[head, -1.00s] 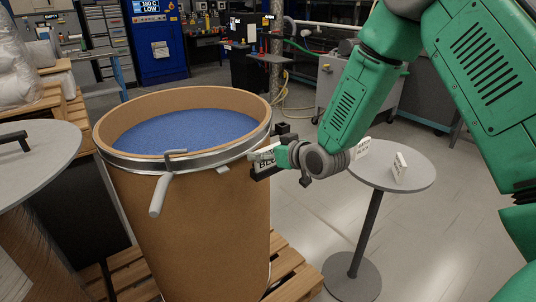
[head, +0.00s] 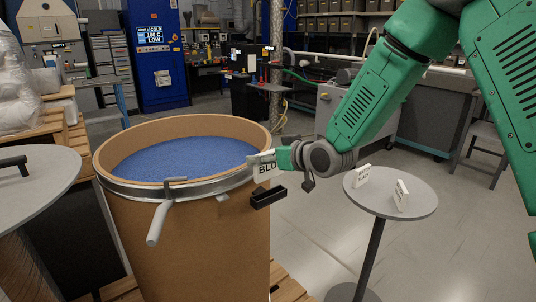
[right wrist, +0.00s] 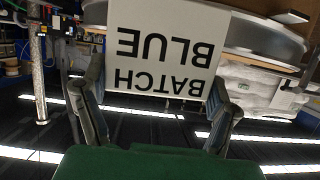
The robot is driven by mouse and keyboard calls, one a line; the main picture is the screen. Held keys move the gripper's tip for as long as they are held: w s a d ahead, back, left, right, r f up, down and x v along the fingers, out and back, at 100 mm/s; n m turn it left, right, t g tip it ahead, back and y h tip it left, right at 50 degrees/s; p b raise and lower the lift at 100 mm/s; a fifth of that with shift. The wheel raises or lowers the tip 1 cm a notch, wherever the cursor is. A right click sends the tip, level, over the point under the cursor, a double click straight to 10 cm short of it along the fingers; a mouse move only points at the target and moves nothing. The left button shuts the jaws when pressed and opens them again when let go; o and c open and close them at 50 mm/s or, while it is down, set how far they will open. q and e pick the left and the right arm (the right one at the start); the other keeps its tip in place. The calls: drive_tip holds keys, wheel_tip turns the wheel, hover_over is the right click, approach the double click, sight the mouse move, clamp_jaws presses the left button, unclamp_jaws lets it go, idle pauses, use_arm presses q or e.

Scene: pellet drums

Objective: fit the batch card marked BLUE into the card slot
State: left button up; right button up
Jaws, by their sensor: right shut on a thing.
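The batch card marked BLUE (head: 265,168) is a white plate with black lettering; its text shows upside down in the right wrist view (right wrist: 168,50). My right gripper (head: 286,158) is shut on this card and holds it by the drum's right rim. The card slot (head: 268,196) is a small black holder on the right side of the drum (head: 200,235). The card is above the slot, with a visible gap between them. The card's held edge is hidden by the fingers. My left gripper is not in view.
Two other white cards, one (head: 362,175) left and one (head: 401,195) right, stand on a round grey table (head: 385,205). The drum holds blue pellets (head: 185,155) and has a clamp lever (head: 158,220) in front. A grey lid (head: 35,175) is at the left.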

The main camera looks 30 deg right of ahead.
sight(269, 178)
drive_tip(key=shift+f+y+b, duration=0.3)
drive_tip(key=shift+f+b, duration=0.65)
drive_tip(key=shift+f, duration=1)
drive_tip(key=shift+p, duration=0.4)
drive_tip(key=shift+f+b, duration=1)
drive_tip(key=shift+f, duration=0.5)
drive_tip(key=o, duration=1.2)
drive_tip(key=shift+s, duration=0.15)
